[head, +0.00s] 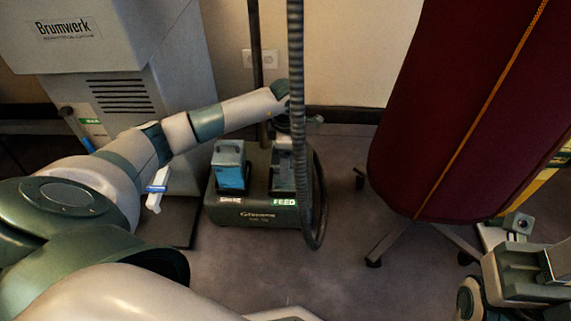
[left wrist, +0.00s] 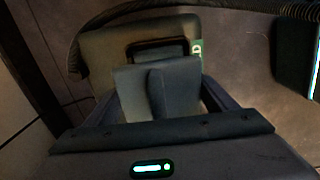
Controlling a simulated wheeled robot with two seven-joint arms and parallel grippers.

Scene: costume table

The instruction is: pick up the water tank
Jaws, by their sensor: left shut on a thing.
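A dark green-grey steamer base (head: 250,212) stands on the floor, with a blue water tank (head: 229,172) seated on its left side. A second, greyish tank (head: 281,172) is on the FEED side, partly hidden by the hose and my gripper. My left gripper (head: 284,140) points down over that side. In the left wrist view, my left gripper (left wrist: 160,100) is shut on a grey-green tank (left wrist: 135,88), a finger on each side. A dark-rimmed recess (left wrist: 162,46) in the base shows beyond it. My right arm's end (head: 522,250) is at the lower right; its fingers are unclear.
A ribbed hose (head: 297,90) hangs in front of the FEED side and loops to the floor. A thin pole (head: 256,70) rises behind the base. A grey Brumwerk cabinet (head: 110,60) stands left. A dark red ironing board (head: 465,120) on legs stands right.

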